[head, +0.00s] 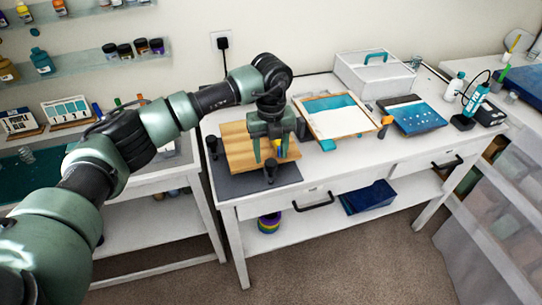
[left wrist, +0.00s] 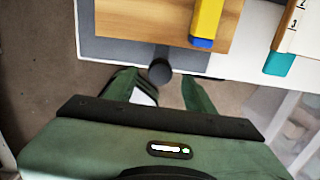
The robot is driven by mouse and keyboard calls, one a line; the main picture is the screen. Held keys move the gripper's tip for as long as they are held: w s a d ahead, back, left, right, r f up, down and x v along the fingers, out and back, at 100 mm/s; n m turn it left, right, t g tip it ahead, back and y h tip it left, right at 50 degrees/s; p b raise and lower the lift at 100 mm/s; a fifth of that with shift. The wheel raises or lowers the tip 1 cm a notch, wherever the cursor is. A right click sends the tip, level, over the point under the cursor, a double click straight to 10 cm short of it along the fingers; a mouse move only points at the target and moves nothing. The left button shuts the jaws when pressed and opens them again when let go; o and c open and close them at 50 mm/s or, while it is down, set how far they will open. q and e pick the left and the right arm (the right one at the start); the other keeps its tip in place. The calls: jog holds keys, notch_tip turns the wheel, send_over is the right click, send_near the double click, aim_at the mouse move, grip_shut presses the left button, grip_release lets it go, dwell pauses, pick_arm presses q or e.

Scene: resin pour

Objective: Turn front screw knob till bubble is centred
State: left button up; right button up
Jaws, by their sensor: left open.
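The wooden board (head: 235,140) lies over a dark grey base (head: 236,184) on the white table. A dark front screw knob (head: 271,167) stands at the base's front edge; its round top shows in the left wrist view (left wrist: 160,71). My left gripper (head: 270,158) points down over the board's front, its fingers apart. In the left wrist view the open fingers (left wrist: 158,88) lie on either side of the knob, with gaps visible. A yellow level with a blue end (left wrist: 207,20) lies on the board; its bubble cannot be seen. My right gripper is not in view.
Other dark knobs (head: 212,144) stand at the base's left side. A wooden-edged frame (head: 347,134), a blue panel (head: 416,115) and a white box (head: 374,80) occupy the table to the right. Shelves with bottles line the wall at left.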

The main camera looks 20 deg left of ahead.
aim_at(271, 162)
pick_arm(q)
jog(key=shift+f+p, duration=0.35)
jog(key=shift+f, duration=1.3)
grip_shut()
jog(key=m+b, duration=0.2)
jog(key=shift+f+b, duration=0.15)
jog(key=shift+b, duration=0.15)
jog(key=m+b, duration=0.2)
jog(key=shift+m+b, duration=0.35)
jog(key=shift+m, duration=0.05)
jog(key=m+b, duration=0.2)
jog(key=m, duration=0.1)
jog(key=shift+b, duration=0.35)
jog(key=shift+m+b, duration=0.85)
jog(key=shift+m, duration=0.55)
